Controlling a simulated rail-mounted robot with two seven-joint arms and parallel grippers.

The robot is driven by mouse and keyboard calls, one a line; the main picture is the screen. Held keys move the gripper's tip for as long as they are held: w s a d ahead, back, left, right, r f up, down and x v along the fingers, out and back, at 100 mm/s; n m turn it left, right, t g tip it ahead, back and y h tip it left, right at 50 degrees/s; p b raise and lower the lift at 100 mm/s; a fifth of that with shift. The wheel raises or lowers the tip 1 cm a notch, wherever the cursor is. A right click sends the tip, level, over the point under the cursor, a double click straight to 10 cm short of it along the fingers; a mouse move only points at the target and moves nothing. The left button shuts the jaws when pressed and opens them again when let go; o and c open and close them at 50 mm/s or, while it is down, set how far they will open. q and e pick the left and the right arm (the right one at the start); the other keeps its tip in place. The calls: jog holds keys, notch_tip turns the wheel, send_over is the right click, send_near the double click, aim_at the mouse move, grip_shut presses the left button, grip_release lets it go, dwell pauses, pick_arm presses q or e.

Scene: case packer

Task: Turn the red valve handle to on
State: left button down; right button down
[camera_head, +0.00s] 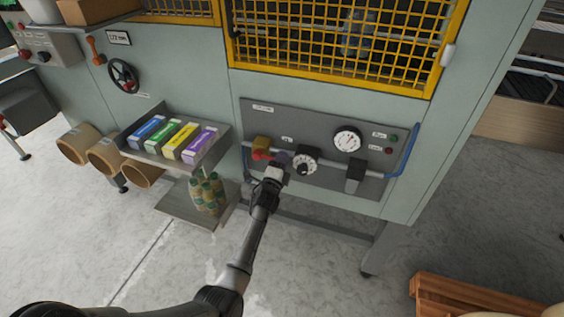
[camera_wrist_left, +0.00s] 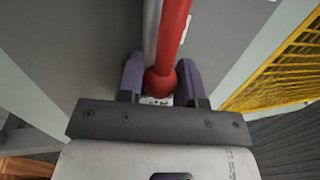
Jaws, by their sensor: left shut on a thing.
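The red valve handle (camera_head: 260,155) sits at the left end of the pipe on the grey panel, just under a yellow valve body (camera_head: 261,142). In the left wrist view the handle is a red bar (camera_wrist_left: 173,40) with a round knob (camera_wrist_left: 160,83) at its near end. It runs along the silver pipe (camera_wrist_left: 152,25). My left gripper (camera_head: 277,166) is at the handle's right end. In the left wrist view its purple fingers (camera_wrist_left: 163,88) stand on both sides of the red knob, shut on it. My right gripper is not in view.
On the same panel (camera_head: 325,110) are a black dial knob (camera_head: 304,160), a pressure gauge (camera_head: 347,140) and a grey box on the pipe (camera_head: 355,177). A blue hose (camera_head: 405,160) is at the right. A tray of coloured boxes (camera_head: 140,150) juts out left of my left arm.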

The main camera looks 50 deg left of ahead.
pick_arm(q)
jog(key=shift+f, duration=0.15)
jog(key=c, duration=0.8)
grip_release()
jog(key=shift+p+v, duration=1.2)
jog(key=shift+v, duration=5.75)
